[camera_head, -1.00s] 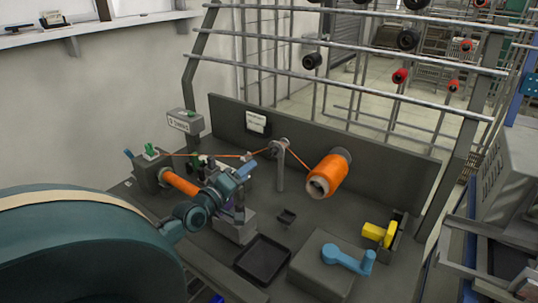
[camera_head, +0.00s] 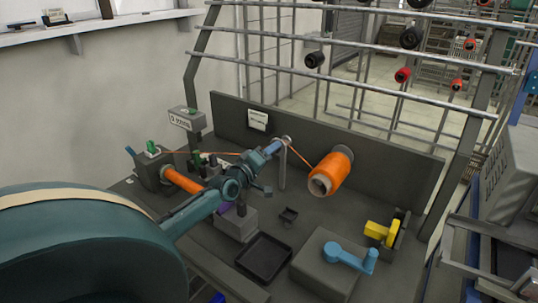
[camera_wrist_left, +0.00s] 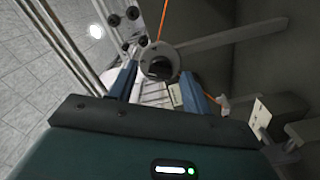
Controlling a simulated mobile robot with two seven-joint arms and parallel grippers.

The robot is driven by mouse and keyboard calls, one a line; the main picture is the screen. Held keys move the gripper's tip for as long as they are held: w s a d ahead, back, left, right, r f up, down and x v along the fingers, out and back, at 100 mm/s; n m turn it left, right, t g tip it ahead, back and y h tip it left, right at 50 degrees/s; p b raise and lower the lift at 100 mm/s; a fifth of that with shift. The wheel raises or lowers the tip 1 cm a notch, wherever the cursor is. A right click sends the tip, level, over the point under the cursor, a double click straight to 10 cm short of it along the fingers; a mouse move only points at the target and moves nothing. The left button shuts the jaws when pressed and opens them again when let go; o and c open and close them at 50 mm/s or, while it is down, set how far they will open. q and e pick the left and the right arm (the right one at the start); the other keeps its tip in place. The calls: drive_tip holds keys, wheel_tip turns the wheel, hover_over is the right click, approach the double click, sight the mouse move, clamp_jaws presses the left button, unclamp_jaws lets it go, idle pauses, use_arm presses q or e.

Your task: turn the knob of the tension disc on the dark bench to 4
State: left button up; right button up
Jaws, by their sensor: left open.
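The tension disc (camera_head: 287,140) stands on a grey post on the dark bench (camera_head: 325,222), with orange thread running to it from both sides. No numbers are readable. My right gripper is not in view.
An orange spool (camera_head: 333,172) sits right of the disc, before the back panel (camera_head: 400,180). An orange bobbin (camera_head: 182,180) is on the left. A black tray (camera_head: 263,259), a blue crank (camera_head: 347,256) and a yellow part (camera_head: 377,231) stand nearer. Wire racking rises behind.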

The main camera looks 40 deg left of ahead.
use_arm(q)
drive_tip(key=shift+c, duration=0.4)
drive_tip(key=c, duration=0.9)
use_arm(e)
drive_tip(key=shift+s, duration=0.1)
use_arm(q)
drive_tip(key=shift+m, duration=0.3)
drive_tip(key=shift+m+p, duration=1.4)
drive_tip(key=shift+m, duration=4.2)
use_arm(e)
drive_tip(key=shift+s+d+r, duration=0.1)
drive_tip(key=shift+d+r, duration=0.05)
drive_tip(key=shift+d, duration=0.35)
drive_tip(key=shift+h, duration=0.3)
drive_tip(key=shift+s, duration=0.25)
